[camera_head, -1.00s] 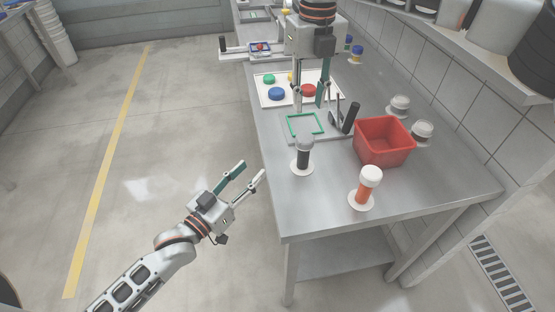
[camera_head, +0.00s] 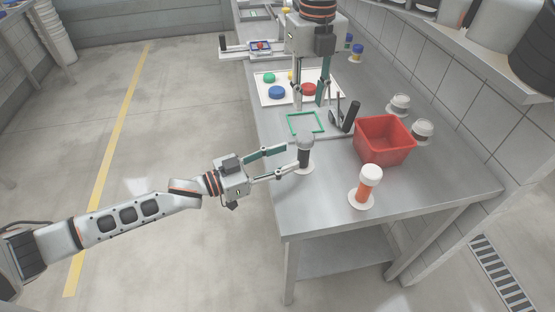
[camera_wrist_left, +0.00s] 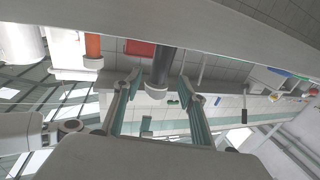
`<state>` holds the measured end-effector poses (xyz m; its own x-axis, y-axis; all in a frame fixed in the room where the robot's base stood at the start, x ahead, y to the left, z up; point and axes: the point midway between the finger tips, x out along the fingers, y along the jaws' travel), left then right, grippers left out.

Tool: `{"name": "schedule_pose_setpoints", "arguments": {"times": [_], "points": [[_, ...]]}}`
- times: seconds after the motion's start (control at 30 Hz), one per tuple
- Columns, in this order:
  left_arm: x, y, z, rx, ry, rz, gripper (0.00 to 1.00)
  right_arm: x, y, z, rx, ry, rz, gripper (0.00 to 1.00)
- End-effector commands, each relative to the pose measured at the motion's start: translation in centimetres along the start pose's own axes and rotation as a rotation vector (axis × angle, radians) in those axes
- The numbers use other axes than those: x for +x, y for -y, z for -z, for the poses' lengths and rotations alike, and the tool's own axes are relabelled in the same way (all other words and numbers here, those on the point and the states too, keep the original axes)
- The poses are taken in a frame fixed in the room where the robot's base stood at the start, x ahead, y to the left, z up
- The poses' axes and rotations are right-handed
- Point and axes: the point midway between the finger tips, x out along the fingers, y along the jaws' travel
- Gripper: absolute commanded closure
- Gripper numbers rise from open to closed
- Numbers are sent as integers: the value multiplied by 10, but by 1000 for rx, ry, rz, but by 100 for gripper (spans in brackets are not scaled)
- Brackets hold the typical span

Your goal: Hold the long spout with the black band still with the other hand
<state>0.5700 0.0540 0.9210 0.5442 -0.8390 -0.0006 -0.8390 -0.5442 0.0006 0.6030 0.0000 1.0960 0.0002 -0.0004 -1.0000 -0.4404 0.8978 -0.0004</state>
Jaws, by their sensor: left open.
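The long spout with the black band (camera_head: 304,154) stands upright on a white round flange on the near left part of the steel table. It has a grey cap. My left gripper (camera_head: 291,160) is open, its fingertips at the table's left edge close beside this spout. In the left wrist view the dark spout (camera_wrist_left: 163,66) appears between the two spread fingers, its cap toward me; I cannot tell whether they touch it.
An orange-banded spout (camera_head: 367,184) stands to the right near the front edge. A white tray (camera_head: 264,97) holds coloured caps. The near table corner is clear.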

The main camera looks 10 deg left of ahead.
Motion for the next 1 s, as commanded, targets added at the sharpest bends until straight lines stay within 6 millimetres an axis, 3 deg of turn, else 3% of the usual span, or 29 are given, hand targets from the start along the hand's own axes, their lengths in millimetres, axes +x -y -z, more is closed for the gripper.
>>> {"name": "schedule_pose_setpoints", "arguments": {"times": [0.2,0.4,0.8,0.97,1.0], "points": [[35,-1,1,1,-3,0,59,0,0,0,0,0,0,72],[56,-1,1,0,-2,-1,59,0,0,0,0,0,0,72],[63,-1,1,1,-1,0,59,0,0,0,0,0,0,72],[63,-1,1,1,-1,0,98,0,0,0,0,0,0,72],[63,-1,1,1,-1,1,100,0,0,0,0,0,0,72]]}}
